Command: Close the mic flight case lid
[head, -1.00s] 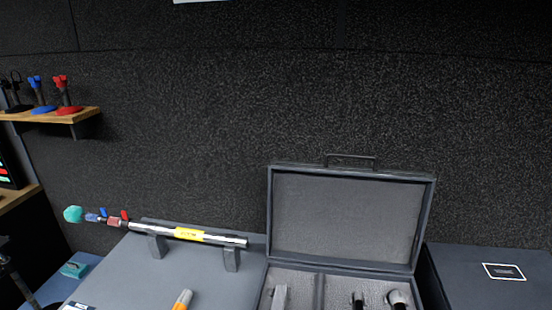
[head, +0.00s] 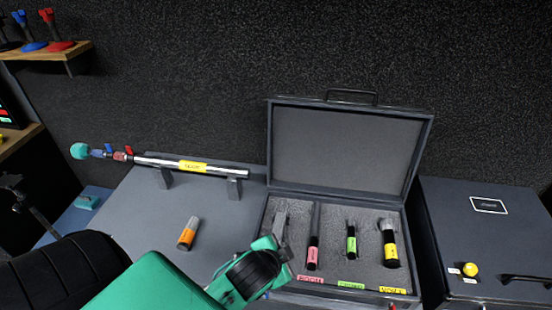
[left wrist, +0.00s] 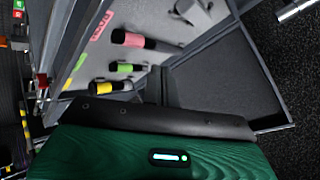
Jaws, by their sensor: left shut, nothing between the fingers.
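The mic flight case (head: 285,284) stands on the worktop in the head view, with its grey-lined lid (head: 345,150) standing open against the wall side. Pink (head: 313,252), green (head: 351,243) and yellow (head: 390,248) labelled mics lie in its foam. The open lid (left wrist: 222,80) and mics also show in the left wrist view. My left gripper (head: 280,252) is at the case's front left corner, low beside the tray and apart from the lid. It is shut and empty; its fingertips are hard to make out. My right gripper is not in view.
A shotgun mic (head: 205,167) rests on two stands left of the case.

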